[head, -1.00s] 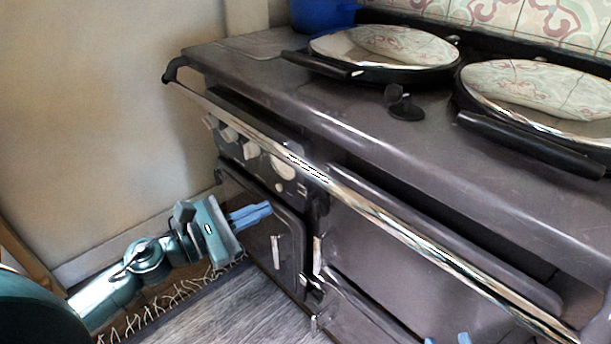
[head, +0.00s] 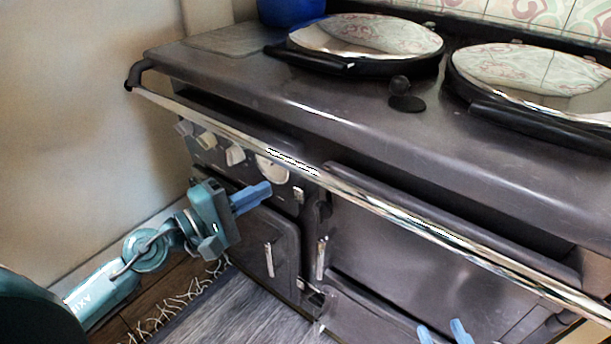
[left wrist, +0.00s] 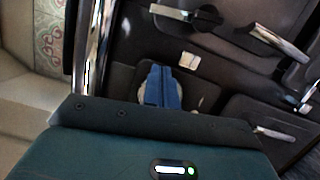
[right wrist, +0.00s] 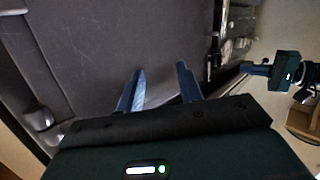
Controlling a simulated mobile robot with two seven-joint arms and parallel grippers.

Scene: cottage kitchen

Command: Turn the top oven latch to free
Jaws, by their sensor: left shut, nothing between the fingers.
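The range cooker's large oven door (head: 410,270) is dark and closed. A vertical chrome latch (head: 321,258) sits at its left edge; a small bright catch (head: 299,195) is above it, beside the dial. I cannot tell how far the latch is turned. My left gripper (head: 266,190) is shut and empty, left of the catch, in front of the panel below the dial. Its fingers (left wrist: 162,88) point at the pale dial in the left wrist view, apart from the latch. My right gripper (head: 443,332) is open and empty, low before the large door; its fingers (right wrist: 160,82) show apart.
A chrome rail (head: 400,222) runs along the cooker front above both grippers. Several knobs (head: 218,145) sit left of the dial. A smaller left door (head: 262,245) has its own chrome handle. The wall (head: 80,120) is close to my left arm.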

